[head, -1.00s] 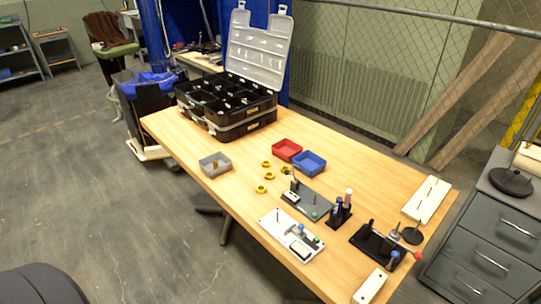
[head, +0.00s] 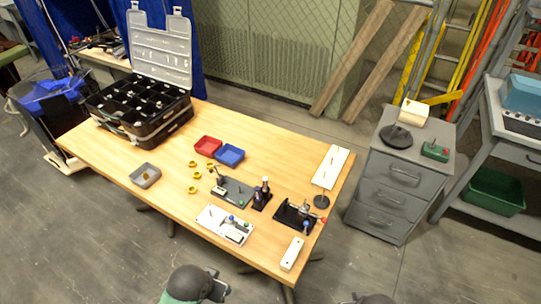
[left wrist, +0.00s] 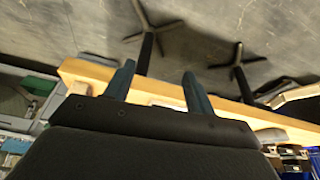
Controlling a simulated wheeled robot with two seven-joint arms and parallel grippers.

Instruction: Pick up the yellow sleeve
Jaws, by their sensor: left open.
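Several small yellow ring-shaped pieces (head: 193,189) lie on the wooden table, left of the dark fixture plate in the head view. A small yellowish piece (head: 146,177) sits in the grey bin (head: 137,182). I cannot tell which of these is the yellow sleeve. My left gripper (left wrist: 157,82) is open and empty in the left wrist view, with the table edge behind its fingers. In the head view a dark part of my left arm shows at the bottom, off the table's front edge, far from the yellow pieces. Only a dark sliver shows at the bottom edge on the right side.
Red bin (head: 208,146) and blue bin (head: 230,155) stand behind the rings. A dark fixture plate (head: 232,188), white fixture (head: 212,222) and black fixture (head: 290,214) crowd the right half. An open black organizer case (head: 140,125) fills the far left. Bare table lies around the grey bin.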

